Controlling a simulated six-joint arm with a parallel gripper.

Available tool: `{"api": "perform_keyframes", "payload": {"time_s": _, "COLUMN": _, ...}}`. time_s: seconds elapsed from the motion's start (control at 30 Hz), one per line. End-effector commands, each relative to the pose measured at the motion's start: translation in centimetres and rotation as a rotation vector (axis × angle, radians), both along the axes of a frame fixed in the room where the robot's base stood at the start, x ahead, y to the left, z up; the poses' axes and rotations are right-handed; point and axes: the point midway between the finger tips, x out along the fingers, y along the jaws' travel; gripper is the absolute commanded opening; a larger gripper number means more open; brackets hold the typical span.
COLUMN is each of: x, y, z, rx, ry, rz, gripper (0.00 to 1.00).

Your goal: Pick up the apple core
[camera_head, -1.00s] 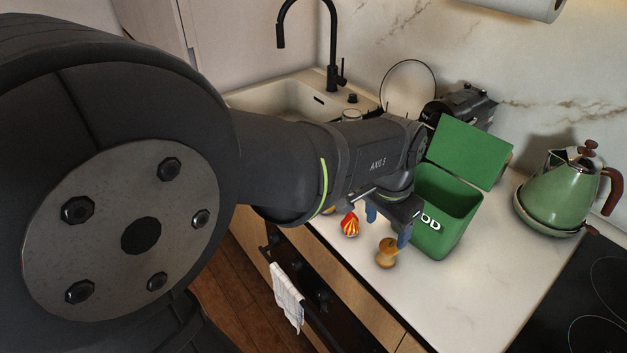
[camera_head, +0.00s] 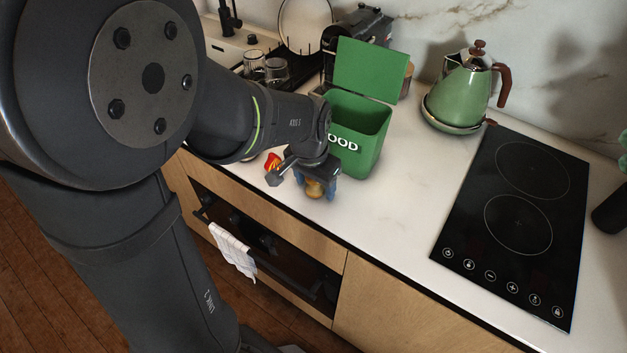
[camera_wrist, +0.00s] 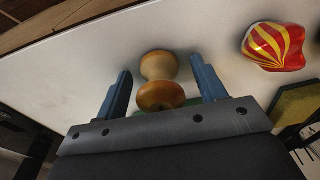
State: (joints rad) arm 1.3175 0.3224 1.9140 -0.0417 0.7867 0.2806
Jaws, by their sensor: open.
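The apple core (camera_head: 314,188) stands on the white counter near its front edge, in front of the green bin. In the wrist view the yellow-brown apple core (camera_wrist: 160,80) lies between the two blue fingers, with a gap on each side. My gripper (camera_head: 316,188) is open around it and points down at the counter. The gripper also shows in the wrist view (camera_wrist: 160,85), its fingers apart and not touching the core. Part of the core is hidden by the gripper in the head view.
A red and yellow striped object (camera_head: 272,161) lies left of my gripper, also in the wrist view (camera_wrist: 274,46). The open green bin (camera_head: 362,150) stands close behind. A green kettle (camera_head: 463,90) and black cooktop (camera_head: 515,220) are to the right. The counter between is clear.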

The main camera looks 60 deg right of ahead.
Motion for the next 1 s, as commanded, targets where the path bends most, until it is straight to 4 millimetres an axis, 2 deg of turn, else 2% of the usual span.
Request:
{"api": "perform_keyframes", "payload": {"time_s": 0.07, "x": 0.0, "y": 0.0, "z": 0.0, "rx": 0.0, "ry": 0.0, "rz": 0.0, "gripper": 0.64}}
{"api": "perform_keyframes", "payload": {"time_s": 0.3, "x": 0.0, "y": 0.0, "z": 0.0, "rx": 0.0, "ry": 0.0, "rz": 0.0, "gripper": 0.18}}
{"api": "perform_keyframes", "payload": {"time_s": 0.77, "x": 0.0, "y": 0.0, "z": 0.6, "rx": 0.0, "ry": 0.0, "rz": 0.0, "gripper": 0.18}}
{"api": "perform_keyframes", "payload": {"time_s": 0.87, "x": 0.0, "y": -0.1, "z": 1.5, "rx": -0.003, "ry": 0.0, "rz": 0.0, "gripper": 0.18}}
{"api": "perform_keyframes", "payload": {"time_s": 1.0, "x": 0.0, "y": -0.1, "z": 4.0, "rx": -0.005, "ry": 0.0, "rz": 0.0, "gripper": 0.18}}
